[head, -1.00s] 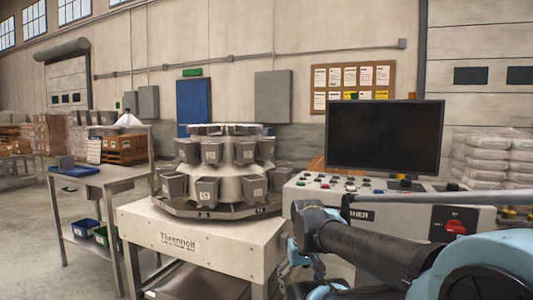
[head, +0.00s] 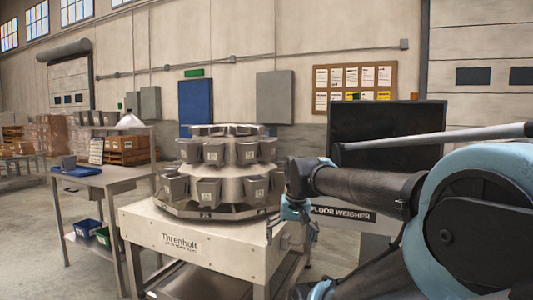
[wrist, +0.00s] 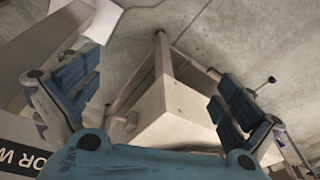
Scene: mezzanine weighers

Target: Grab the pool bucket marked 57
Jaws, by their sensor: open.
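Several grey pool buckets hang in two tiers around a round weigher (head: 232,187) on a pale stand marked Threnholt (head: 180,243). One lower bucket (head: 208,191) faces me at the front, with another (head: 257,188) to its right. Their labels are too small to read, so I cannot tell which is 57. My gripper (head: 300,212) is in front of the right side of the stand, apart from the buckets I can see. In the wrist view my gripper (wrist: 155,100) has its blue fingers spread wide, with nothing between them. No bucket is clear there.
A steel table (head: 118,173) is at left, with blue (head: 86,227) and green bins below. Open floor lies at front left.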

